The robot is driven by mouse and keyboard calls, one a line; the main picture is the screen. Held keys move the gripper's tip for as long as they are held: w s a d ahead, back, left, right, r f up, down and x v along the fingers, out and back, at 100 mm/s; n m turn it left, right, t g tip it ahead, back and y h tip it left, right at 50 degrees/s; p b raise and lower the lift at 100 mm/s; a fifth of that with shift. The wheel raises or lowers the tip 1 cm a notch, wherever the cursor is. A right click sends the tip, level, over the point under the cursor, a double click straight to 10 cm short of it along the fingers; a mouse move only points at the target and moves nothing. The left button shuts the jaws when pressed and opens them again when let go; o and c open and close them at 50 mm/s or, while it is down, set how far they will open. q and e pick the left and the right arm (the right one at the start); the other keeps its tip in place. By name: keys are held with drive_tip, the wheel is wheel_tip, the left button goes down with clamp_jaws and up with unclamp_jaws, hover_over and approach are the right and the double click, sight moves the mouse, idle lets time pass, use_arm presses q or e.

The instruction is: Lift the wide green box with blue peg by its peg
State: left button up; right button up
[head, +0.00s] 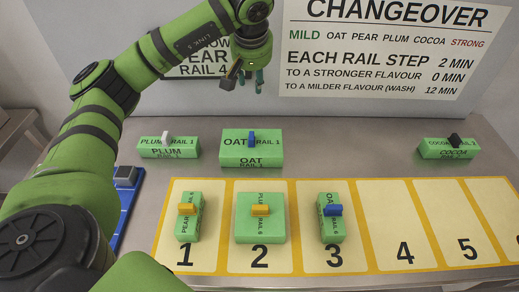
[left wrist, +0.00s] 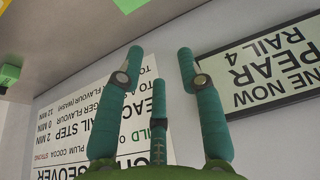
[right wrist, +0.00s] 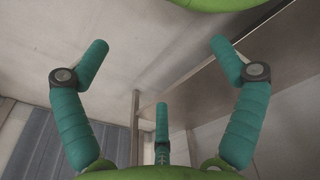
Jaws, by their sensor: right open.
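The wide green box (head: 263,160), labelled OAT, stands upright on the grey table behind the yellow numbered mat. Its small blue peg (head: 251,138) sticks out at the top middle. My left gripper (head: 248,84) hangs above and behind this box in the head view, apart from it, in front of the wall signs. In the left wrist view the left gripper's teal fingers (left wrist: 160,58) are spread and empty. In the right wrist view my right gripper (right wrist: 160,45) is open and empty; it is not in the head view.
A PLUM box with a white peg (head: 168,148) stands left, a COCOA box with a black peg (head: 448,150) right. On the mat (head: 366,200), slots 1 to 3 hold a PEAR box (head: 188,225), a PLUM box (head: 260,230) and a narrow blue-pegged box (head: 331,230).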

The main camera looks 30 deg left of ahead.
use_arm(q)
wheel_tip(320, 180, down, 6)
drive_tip(key=s+b, duration=0.1)
drive_tip(key=b, duration=0.9)
approach(253, 136)
drive_tip(key=b+x, duration=0.2)
drive_tip(key=b, duration=0.1)
drive_tip(key=shift+f, duration=0.35)
drive_tip(key=shift+w+f, duration=0.1)
drive_tip(key=shift+f, duration=0.15)
drive_tip(key=shift+w+a+f, duration=0.15)
drive_tip(key=shift+f, duration=0.2)
drive_tip(key=p+x, duration=0.1)
drive_tip(key=x, duration=0.3)
drive_tip(key=shift+w+a+f+p, duration=0.15)
drive_tip(key=shift+w+f+p, duration=0.1)
drive_tip(key=shift+p, duration=0.1)
drive_tip(key=shift+w+f, duration=0.1)
drive_tip(key=shift+f, duration=0.2)
clamp_jaws()
drive_tip(key=shift+r, duration=0.1)
use_arm(e)
drive_tip(key=s+f, duration=0.3)
drive_tip(key=f, duration=1)
drive_tip(key=shift+s+g, duration=0.3)
